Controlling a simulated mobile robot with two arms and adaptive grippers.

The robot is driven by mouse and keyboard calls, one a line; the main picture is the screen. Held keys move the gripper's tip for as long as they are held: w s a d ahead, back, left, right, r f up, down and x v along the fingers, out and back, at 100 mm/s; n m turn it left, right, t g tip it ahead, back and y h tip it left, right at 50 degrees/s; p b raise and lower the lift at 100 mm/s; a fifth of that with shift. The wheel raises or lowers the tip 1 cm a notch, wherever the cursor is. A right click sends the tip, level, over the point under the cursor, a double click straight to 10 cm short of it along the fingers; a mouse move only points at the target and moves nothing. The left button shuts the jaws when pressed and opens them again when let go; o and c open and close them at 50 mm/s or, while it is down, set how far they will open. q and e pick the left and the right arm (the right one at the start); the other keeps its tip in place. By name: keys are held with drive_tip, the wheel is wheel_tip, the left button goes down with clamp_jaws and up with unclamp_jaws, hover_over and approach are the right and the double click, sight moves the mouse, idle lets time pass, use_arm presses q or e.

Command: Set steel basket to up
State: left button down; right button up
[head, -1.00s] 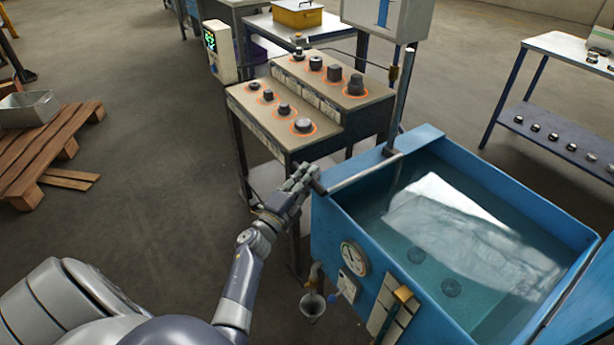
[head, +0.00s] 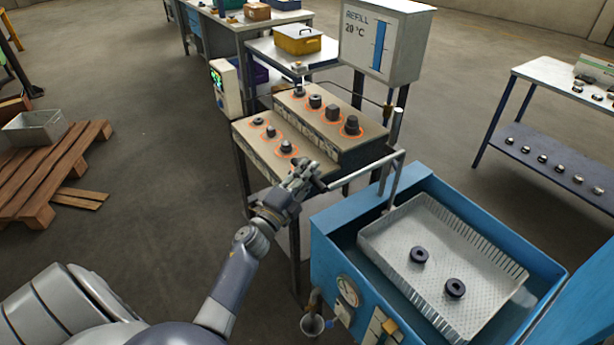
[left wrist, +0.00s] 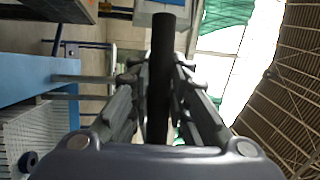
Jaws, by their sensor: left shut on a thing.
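The steel basket (head: 436,239) is a perforated grey tray with upright slotted sides. It sits level near the top of the blue tank (head: 335,225), with its whole floor showing and no water over it. Two dark rings lie in it, one at the left (head: 419,255) and one nearer the front (head: 455,288). A grey bar (head: 366,170) runs from an upright post at the tank's back left corner to my left gripper (head: 308,180). In the left wrist view, my left gripper (left wrist: 160,85) is shut around a dark handle (left wrist: 161,40). My right gripper is not in view.
A stepped bench (head: 345,155) with dark parts in orange-glowing rings stands just behind my left gripper. A wooden pallet (head: 50,165) lies at left. Open floor lies between.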

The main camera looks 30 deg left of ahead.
use_arm(q)
drive_tip(key=shift+w+r+p, duration=0.1)
drive_tip(key=shift+r+p, duration=1.35)
drive_tip(key=shift+r, duration=1.3)
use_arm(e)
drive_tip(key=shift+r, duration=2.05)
use_arm(q)
drive_tip(key=c, duration=1.8)
unclamp_jaws()
drive_tip(key=shift+f, duration=0.2)
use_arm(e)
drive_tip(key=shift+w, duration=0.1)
use_arm(q)
drive_tip(key=shift+s+f, duration=0.15)
drive_tip(key=shift+s, duration=0.3)
drive_tip(key=s, duration=0.3)
drive_tip(key=s+f, duration=0.1)
drive_tip(key=s, duration=0.3)
drive_tip(key=s+f, duration=0.1)
drive_tip(key=s, duration=0.3)
